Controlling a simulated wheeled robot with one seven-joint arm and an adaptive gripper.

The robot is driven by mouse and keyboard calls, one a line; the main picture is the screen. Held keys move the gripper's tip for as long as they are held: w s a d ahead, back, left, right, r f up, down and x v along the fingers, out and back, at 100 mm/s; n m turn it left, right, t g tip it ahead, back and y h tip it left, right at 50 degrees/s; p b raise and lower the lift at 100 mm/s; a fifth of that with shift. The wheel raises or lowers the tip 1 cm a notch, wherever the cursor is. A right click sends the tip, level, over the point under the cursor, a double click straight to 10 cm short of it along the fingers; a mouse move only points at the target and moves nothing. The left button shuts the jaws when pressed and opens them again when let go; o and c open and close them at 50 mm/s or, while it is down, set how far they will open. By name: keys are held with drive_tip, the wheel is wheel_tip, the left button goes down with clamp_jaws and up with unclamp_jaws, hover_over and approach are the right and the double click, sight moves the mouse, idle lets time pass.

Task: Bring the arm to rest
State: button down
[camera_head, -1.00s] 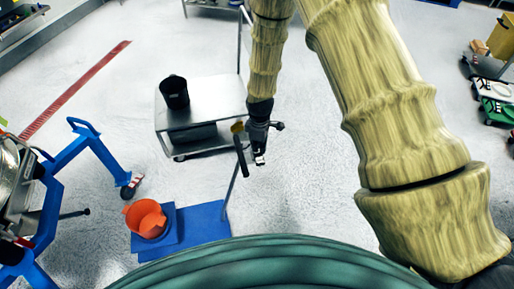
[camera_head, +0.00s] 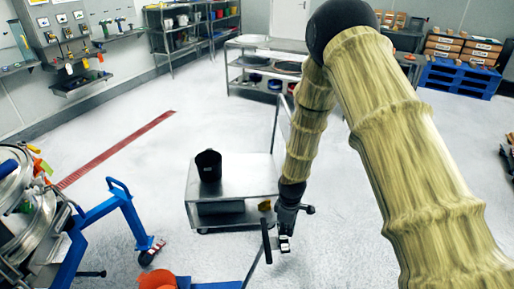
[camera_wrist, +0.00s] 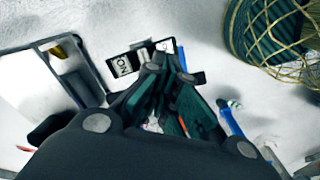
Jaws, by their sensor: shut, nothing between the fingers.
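My gripper (camera_head: 285,245) hangs low at the end of my wood-textured arm, in front of the right end of a metal cart, with its fingers pointing down. In the wrist view the dark fingers (camera_wrist: 168,65) come together at their tips and are shut with nothing between them. The gripper is above the pale floor and holds no object.
The metal cart (camera_head: 262,178) carries a black bucket (camera_head: 208,166). A blue frame (camera_head: 98,225) stands at left. Shelves (camera_head: 268,62) stand at the back. Open floor (camera_head: 130,170) lies between.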

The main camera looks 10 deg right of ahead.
drive_tip(key=s+d+f+m+b, duration=0.1)
drive_tip(key=s+f+m, duration=0.3)
drive_tip(key=s, duration=0.8)
drive_tip(key=s+d+f+m+b, duration=0.1)
drive_tip(key=s+f, duration=0.5)
drive_tip(key=s, duration=0.6)
drive_tip(key=s+d+f+m+b, duration=0.1)
drive_tip(key=s+f+m, duration=0.3)
drive_tip(key=s, duration=0.8)
drive_tip(key=m+b, duration=0.1)
drive_tip(key=m, duration=0.1)
drive_tip(key=shift+s+d+f+m+b, duration=0.2)
drive_tip(key=shift+f+m+b, duration=0.1)
drive_tip(key=shift+f, duration=0.1)
